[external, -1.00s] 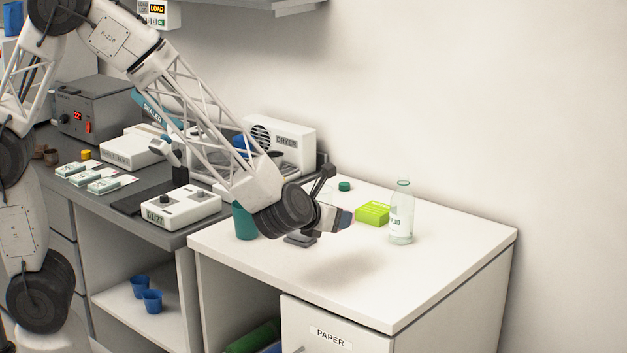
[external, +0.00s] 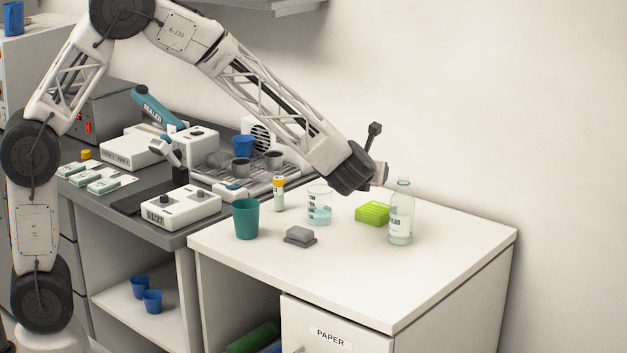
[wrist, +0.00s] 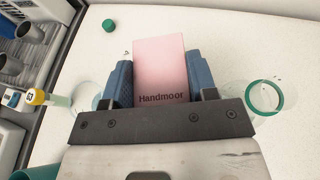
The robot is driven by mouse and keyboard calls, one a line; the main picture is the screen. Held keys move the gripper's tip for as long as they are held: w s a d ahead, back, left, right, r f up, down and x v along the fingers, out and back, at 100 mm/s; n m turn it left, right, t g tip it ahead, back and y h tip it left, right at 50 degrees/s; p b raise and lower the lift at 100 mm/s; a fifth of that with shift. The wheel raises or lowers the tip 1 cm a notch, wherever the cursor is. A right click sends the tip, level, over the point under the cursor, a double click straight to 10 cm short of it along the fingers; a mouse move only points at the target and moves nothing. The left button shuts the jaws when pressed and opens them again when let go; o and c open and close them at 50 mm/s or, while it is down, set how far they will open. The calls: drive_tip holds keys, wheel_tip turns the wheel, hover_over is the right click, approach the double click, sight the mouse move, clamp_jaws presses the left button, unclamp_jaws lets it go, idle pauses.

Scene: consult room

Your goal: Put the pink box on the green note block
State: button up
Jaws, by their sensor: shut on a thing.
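The pink box (wrist: 161,70), printed "Handmoor", is held between the blue pads of my gripper (wrist: 160,80) in the wrist view. In the external view my gripper (external: 381,174) is raised above the white counter, over the area of the green note block and the glass bottle; the pink box cannot be made out there. The bright green note block (external: 373,212) lies flat on the counter, just left of the bottle. It does not show in the wrist view, where the box and gripper cover the middle.
The clear bottle (external: 401,220) stands close right of the note block; its green rim (wrist: 265,96) shows in the wrist view. A beaker (external: 319,207), a yellow-capped vial (external: 279,194), a teal cup (external: 246,219) and a grey block (external: 300,236) stand left. The front right counter is clear.

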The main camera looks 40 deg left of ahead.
drive_tip(key=n+y, duration=0.1)
hover_over(375, 210)
drive_tip(key=shift+w+a+r, duration=0.1)
drive_tip(key=shift+r, duration=0.15)
drive_tip(key=shift+f, duration=3.15)
drive_tip(key=shift+f, duration=1.85)
drive_tip(key=shift+f, duration=0.15)
drive_tip(key=o, duration=0.9)
